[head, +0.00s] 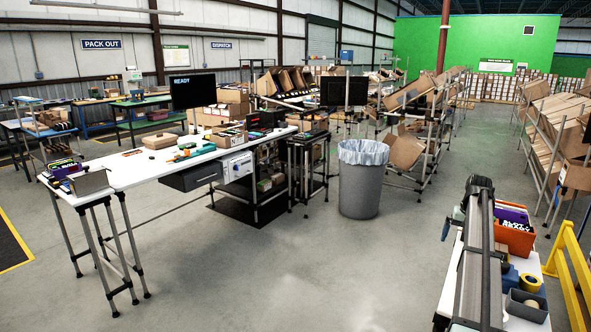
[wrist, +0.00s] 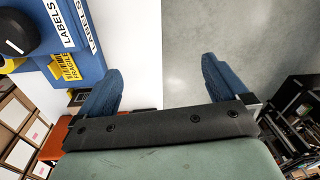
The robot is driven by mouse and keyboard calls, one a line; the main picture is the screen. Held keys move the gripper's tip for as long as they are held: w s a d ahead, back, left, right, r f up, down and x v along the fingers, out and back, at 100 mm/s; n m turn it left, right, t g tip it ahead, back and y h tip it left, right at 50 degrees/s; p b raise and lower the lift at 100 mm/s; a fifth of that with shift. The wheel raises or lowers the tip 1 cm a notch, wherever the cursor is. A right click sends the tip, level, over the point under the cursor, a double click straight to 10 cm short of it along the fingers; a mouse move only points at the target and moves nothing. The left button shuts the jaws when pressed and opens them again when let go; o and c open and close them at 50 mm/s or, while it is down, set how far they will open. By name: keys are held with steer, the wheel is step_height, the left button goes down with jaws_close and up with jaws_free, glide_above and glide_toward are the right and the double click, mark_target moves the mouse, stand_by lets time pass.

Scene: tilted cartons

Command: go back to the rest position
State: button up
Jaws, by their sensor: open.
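My gripper (wrist: 161,72) shows in the wrist view with its two blue fingers spread wide apart. Nothing is between the fingers. Behind the gap are the edge of a white surface (wrist: 140,55) and bare grey floor (wrist: 210,30). I cannot make out the gripper for certain in the head view.
A blue box marked LABELS (wrist: 85,62) is close on the left in the wrist view. In the head view, a white bench (head: 130,172) stands left, a grey bin (head: 360,190) centrally, and a yellow rail (head: 568,262) right. The front floor is clear.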

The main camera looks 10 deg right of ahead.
steer(key=w+a+f+n+y, duration=0.1)
steer(key=w+a+f, duration=0.2)
steer(key=a+f, duration=0.75)
steer(key=w+a+f+n, duration=0.1)
steer(key=w+a+f, duration=0.1)
steer(key=a+f, duration=0.85)
steer(key=s+a+f+n+g, duration=0.1)
steer(key=s+a+f, duration=0.3)
steer(key=a+f, duration=0.3)
steer(key=s+a+f, duration=0.3)
steer(key=a+f, duration=0.3)
steer(key=a, duration=0.1)
steer(key=s+a+f+n+g, duration=0.1)
steer(key=s+a+f, duration=0.4)
steer(key=s, duration=0.2)
steer(key=s+a+f+g, duration=0.1)
steer(key=s+a+f, duration=0.35)
steer(key=s, duration=0.35)
steer(key=s+a+f+n+g, duration=0.1)
steer(key=s+a+f+g, duration=0.1)
steer(key=s+a+f, duration=0.4)
steer(key=s+a+f+n+g, duration=0.1)
steer(key=s+a+f, duration=0.1)
steer(key=s, duration=1)
steer(key=s+a+f+n+g+h, duration=0.1)
steer(key=s+a, duration=0.1)
steer(key=s, duration=1.1)
steer(key=shift+f+g, duration=0.35)
steer(key=shift+g, duration=0.05)
